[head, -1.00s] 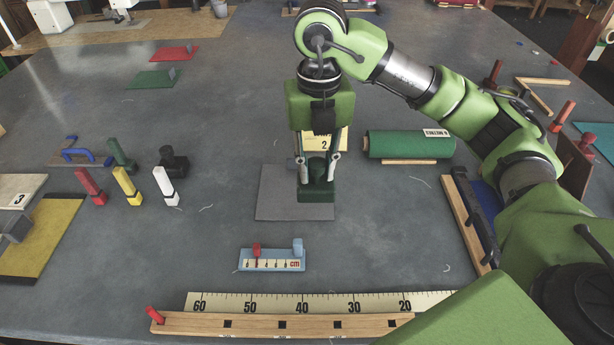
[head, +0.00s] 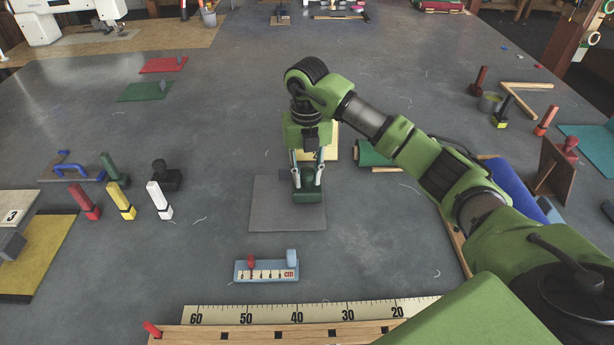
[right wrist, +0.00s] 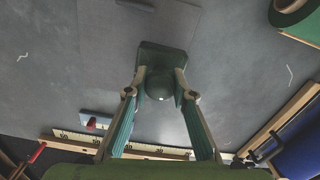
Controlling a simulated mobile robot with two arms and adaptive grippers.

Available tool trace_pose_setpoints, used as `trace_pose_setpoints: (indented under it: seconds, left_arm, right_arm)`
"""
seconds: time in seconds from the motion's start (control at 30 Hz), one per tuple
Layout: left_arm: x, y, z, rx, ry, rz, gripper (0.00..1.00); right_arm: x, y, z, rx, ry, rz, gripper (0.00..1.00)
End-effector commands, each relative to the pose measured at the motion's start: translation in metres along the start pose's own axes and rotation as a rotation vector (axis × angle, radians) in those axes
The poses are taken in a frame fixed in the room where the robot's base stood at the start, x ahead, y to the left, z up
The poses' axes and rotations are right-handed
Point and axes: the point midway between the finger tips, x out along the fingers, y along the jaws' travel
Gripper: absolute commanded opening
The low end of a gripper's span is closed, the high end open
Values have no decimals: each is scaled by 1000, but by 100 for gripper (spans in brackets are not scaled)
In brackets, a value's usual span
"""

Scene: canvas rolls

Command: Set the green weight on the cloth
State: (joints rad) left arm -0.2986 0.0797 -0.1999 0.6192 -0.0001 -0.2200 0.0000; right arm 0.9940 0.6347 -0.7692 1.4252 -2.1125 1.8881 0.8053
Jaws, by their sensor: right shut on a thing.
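The green weight (head: 308,192) is dark green, with a square base and a narrower upper part. My right gripper (head: 307,176) points down and is shut on that upper part. In the head view the weight overlaps the right part of the flat grey cloth (head: 275,212); I cannot tell if its base touches it. In the right wrist view the green weight (right wrist: 162,62) sits between the fingers (right wrist: 160,93), its base upright over the edge area of the grey cloth (right wrist: 105,35). My left gripper is not in view.
A light blue gauge block (head: 266,271) and a ruler (head: 310,312) lie in front. Red (head: 85,203), yellow (head: 121,203) and white (head: 159,203) blocks stand at left. A green roll (head: 372,153) lies behind my right arm.

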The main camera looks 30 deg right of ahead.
Motion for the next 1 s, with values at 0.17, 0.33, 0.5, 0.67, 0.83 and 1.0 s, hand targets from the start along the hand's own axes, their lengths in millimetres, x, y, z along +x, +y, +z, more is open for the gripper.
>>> trace_pose_setpoints:
  seconds: [0.17, 0.33, 0.5, 0.67, 0.83, 1.0]
  left_arm:
    - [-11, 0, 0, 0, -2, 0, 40]
    - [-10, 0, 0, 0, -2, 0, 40]
    - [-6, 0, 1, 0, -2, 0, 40]
    - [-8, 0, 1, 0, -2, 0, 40]
    - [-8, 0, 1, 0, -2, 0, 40]
    - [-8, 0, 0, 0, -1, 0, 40]
  right_arm:
    - [13, 1, 1, 2, -4, 4, 2]
    - [14, 1, 1, 1, -5, 4, 2]
    - [18, 0, 1, 1, -4, 3, 2]
    - [18, 0, 0, 1, -1, 1, 40]
    - [18, 0, 0, 1, -1, 1, 40]
    - [13, 0, 1, 1, -3, 2, 40]
